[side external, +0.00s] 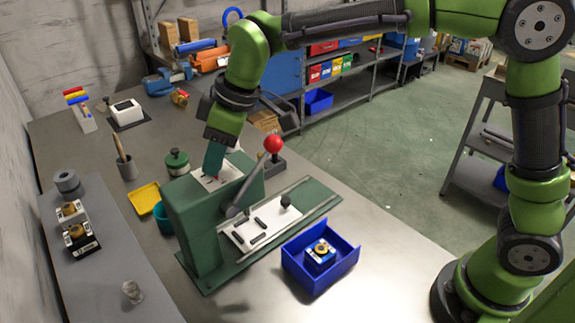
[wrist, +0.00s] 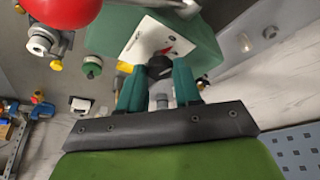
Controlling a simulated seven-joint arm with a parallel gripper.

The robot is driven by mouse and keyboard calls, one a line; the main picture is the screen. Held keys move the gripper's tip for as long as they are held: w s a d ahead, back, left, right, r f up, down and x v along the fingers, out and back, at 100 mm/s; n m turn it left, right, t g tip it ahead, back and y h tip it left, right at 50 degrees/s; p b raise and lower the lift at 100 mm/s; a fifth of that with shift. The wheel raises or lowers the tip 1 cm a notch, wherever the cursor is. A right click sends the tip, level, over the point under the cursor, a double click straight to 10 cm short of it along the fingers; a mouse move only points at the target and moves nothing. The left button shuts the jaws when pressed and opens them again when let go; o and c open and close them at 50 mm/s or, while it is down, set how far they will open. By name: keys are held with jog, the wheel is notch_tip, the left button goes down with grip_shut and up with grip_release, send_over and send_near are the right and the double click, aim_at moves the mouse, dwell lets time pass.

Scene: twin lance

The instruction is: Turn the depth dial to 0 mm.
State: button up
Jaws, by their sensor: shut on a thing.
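The depth dial is a black knob (wrist: 159,66) at the edge of a white plate (wrist: 146,38) with dark marks and a red mark, on top of the green machine (side external: 187,215). My gripper (wrist: 160,80) has its two teal fingers closed on either side of the knob. In the side external view my gripper (side external: 213,172) points down onto the white top plate (side external: 228,172), and its fingers hide the knob. The dial's reading is too small to make out in either view.
A lever with a red ball (side external: 273,145) rises close to the right of my gripper. A blue bin (side external: 340,265) holding a small blue-and-white part stands in front of the machine. A green-lidded jar (side external: 177,162) and yellow tray (side external: 143,199) are on the left.

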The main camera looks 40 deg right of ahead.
jog(key=o, duration=1)
jog(key=shift+o, duration=0.2)
jog(key=shift+r, duration=0.1)
jog(key=v, duration=1.6)
jog(key=shift+r, duration=0.35)
jog(key=shift+s, duration=0.1)
